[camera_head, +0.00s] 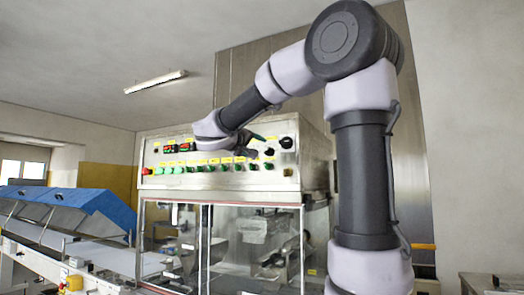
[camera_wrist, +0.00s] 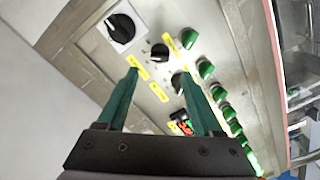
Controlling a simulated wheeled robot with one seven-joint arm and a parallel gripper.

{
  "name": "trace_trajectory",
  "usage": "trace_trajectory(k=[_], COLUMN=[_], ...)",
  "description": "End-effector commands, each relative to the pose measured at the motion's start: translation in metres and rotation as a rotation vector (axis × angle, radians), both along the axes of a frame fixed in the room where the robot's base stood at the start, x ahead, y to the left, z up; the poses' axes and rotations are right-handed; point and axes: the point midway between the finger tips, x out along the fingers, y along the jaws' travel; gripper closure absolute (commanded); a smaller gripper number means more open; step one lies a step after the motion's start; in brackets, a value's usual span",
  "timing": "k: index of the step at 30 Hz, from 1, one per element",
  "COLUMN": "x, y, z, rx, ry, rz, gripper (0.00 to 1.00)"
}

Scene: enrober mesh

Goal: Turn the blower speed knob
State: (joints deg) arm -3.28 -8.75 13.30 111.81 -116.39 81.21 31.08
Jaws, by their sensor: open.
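The control panel (camera_head: 215,160) carries several knobs, but I cannot read its yellow labels, so I cannot tell which one is the blower speed knob. In the wrist view, a large black knob (camera_wrist: 121,28) sits on a pale square plate. A small black knob (camera_wrist: 160,52) is just beyond the fingertips, and another black knob (camera_wrist: 178,82) shows beside the right finger, partly hidden by it. My gripper (camera_wrist: 157,74) is open and empty, its two green fingers pointing at the panel. In the head view the large knob (camera_head: 286,142) is right of my gripper.
Green buttons (camera_wrist: 206,69) run in a row close to the right finger. Red displays (camera_wrist: 182,127) lie between the fingers. A glazed cabinet (camera_head: 250,245) is below the panel. A conveyor with blue covers (camera_head: 65,203) stands at left.

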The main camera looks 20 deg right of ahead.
Motion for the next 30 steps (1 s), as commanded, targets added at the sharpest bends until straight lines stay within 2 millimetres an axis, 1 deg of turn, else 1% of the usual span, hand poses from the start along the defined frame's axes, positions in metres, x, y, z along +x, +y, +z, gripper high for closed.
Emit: trace_trajectory(k=[1, 4, 6, 10, 26, 28, 30], x=[-0.006, -0.015, -0.020, -0.025, -0.026, -0.030, -0.039], y=[0.008, 0.020, 0.026, 0.032, 0.032, 0.029, 0.021], z=[0.000, 0.000, 0.000, -0.001, -0.001, -0.006, -0.018], rx=[0.000, 0.000, 0.001, 0.000, 0.002, 0.017, 0.059], ry=[-0.001, 0.000, 0.000, 0.001, 0.003, 0.017, 0.054], rz=[0.002, 0.001, 0.001, -0.001, -0.001, -0.007, -0.018], gripper=[0.32, 0.32, 0.32, 0.32, 0.32, 0.32, 0.32])
